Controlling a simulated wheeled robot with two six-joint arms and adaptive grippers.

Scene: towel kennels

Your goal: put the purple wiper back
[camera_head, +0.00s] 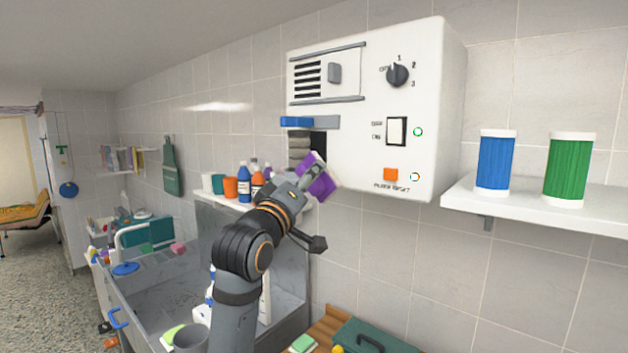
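The purple wiper (319,182) is a purple piece with a pale edge. It is tilted at the end of my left arm, just below and in front of the dark opening (319,145) in the white wall box (440,110). My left gripper (306,182) appears shut on the wiper; its fingertips are partly hidden. Whether the wiper touches the box cannot be told. Grey folded layers (299,142) show at the left of the opening, under a blue and grey strip (310,122). My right gripper is not in view.
A shelf (550,212) at right holds a blue roll (495,165) and a green roll (569,170). Several bottles, including an orange one (257,180), stand on a ledge behind my arm. A metal sink (165,285) and a green case (365,338) are below.

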